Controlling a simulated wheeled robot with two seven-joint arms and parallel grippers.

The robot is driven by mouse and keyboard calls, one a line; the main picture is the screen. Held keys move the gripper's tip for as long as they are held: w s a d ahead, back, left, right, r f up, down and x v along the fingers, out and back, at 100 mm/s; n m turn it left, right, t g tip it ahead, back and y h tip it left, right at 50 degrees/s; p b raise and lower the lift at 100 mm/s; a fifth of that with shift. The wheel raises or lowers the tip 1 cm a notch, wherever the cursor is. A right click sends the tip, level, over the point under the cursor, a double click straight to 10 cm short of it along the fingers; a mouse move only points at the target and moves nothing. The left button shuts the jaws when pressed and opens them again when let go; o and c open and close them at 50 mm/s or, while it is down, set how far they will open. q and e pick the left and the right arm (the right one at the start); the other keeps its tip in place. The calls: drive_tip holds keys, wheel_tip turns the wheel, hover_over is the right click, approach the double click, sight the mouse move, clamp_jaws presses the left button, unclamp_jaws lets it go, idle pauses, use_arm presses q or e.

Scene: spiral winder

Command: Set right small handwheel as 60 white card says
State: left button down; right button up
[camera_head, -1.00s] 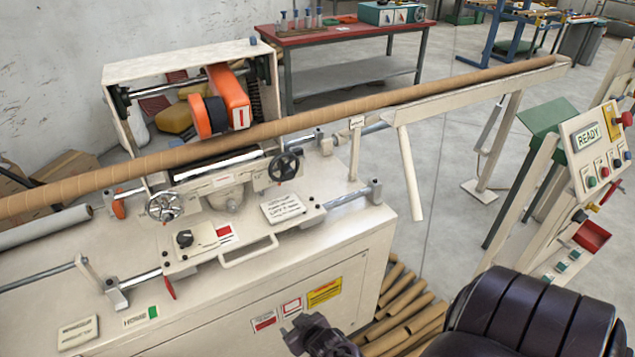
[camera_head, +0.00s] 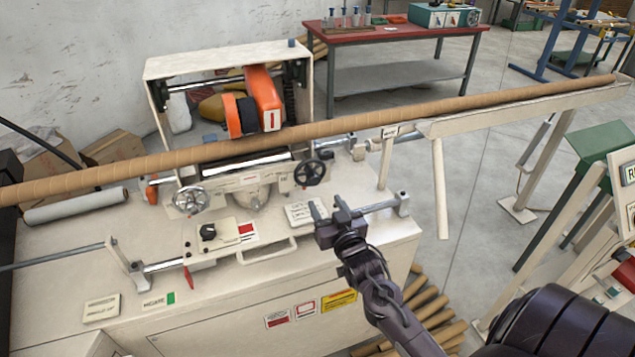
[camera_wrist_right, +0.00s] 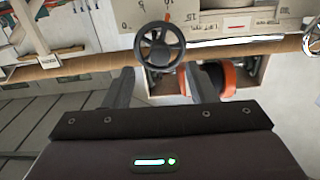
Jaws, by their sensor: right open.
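The right small handwheel (camera_head: 310,173) is dark with spokes, on the front of the winder carriage under the long cardboard tube. It also shows in the right wrist view (camera_wrist_right: 160,45), just beyond the fingertips. My right gripper (camera_head: 326,207) is open and empty, in front of and a little below this handwheel, apart from it. Its fingers show in the right wrist view (camera_wrist_right: 158,80). A white card (camera_head: 300,213) with writing lies on the carriage beside the gripper, partly covered by it; its text is too small to read. My left gripper is not in view.
A silver handwheel (camera_head: 190,199) sits further left. The brown tube (camera_head: 350,125) runs across above the handwheels, with an orange and black winding head (camera_head: 256,105) over it. A guide rail (camera_head: 378,207) lies close to the gripper. A small black knob (camera_head: 208,232) stands on the carriage.

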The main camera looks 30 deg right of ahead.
sight(315, 183)
drive_tip(key=x, duration=0.2)
drive_tip(key=p+x, duration=0.1)
drive_tip(key=x, duration=0.2)
drive_tip(key=r+p+x, duration=0.1)
drive_tip(key=x, duration=0.1)
drive_tip(key=shift+w+d, duration=0.15)
drive_tip(key=shift+w, duration=0.25)
drive_tip(key=shift+f, duration=0.1)
drive_tip(key=c, duration=1)
drive_tip(key=shift+o, duration=0.2)
